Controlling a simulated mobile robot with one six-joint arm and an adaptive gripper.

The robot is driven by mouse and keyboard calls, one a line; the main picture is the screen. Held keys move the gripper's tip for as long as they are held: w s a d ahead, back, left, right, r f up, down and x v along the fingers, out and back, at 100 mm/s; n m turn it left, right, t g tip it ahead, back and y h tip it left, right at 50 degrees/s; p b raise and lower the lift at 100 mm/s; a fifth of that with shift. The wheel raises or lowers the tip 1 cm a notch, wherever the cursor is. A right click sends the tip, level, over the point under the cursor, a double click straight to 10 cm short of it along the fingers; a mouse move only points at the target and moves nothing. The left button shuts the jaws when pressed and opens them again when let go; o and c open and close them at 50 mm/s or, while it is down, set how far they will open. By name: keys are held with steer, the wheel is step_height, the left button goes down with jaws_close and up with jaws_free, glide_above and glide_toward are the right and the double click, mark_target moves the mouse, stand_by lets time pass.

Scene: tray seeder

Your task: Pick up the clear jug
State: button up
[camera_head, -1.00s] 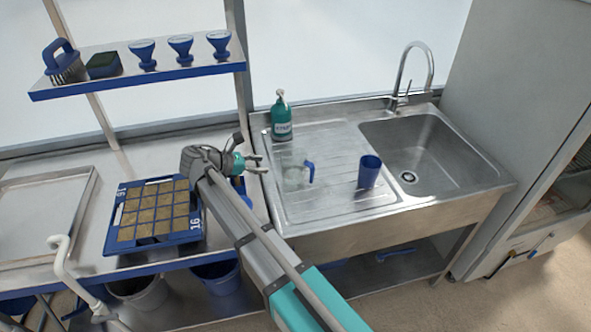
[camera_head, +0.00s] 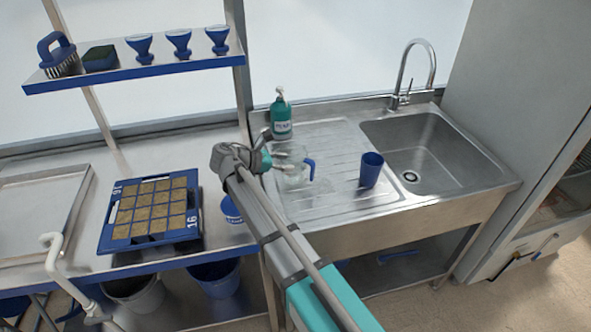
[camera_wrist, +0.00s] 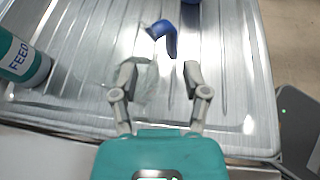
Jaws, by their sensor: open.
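The clear jug (camera_head: 291,178) stands on the ribbed steel drainboard of the sink, its blue handle (camera_head: 309,168) turned to the right. In the wrist view the clear jug (camera_wrist: 146,80) is hard to make out against the steel, with its blue handle (camera_wrist: 166,37) beyond my fingers. My gripper (camera_head: 281,163) is at the jug's left side, pointing towards it. In the wrist view my gripper (camera_wrist: 158,76) is open, and the jug's see-through body shows between and just beyond the fingertips. I cannot tell whether a finger touches it.
A seed tray (camera_head: 150,212) lies on the left bench, a blue tub (camera_head: 232,210) beside my arm. The front drainboard is clear.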

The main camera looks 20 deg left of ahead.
mark_target(296, 162)
stand_by(0.3)
steer(key=shift+b+x, duration=0.95)
steer(key=shift+x, duration=1.7)
steer(key=shift+w+a, duration=0.1)
steer(key=shift+a, duration=0.05)
jaws_close()
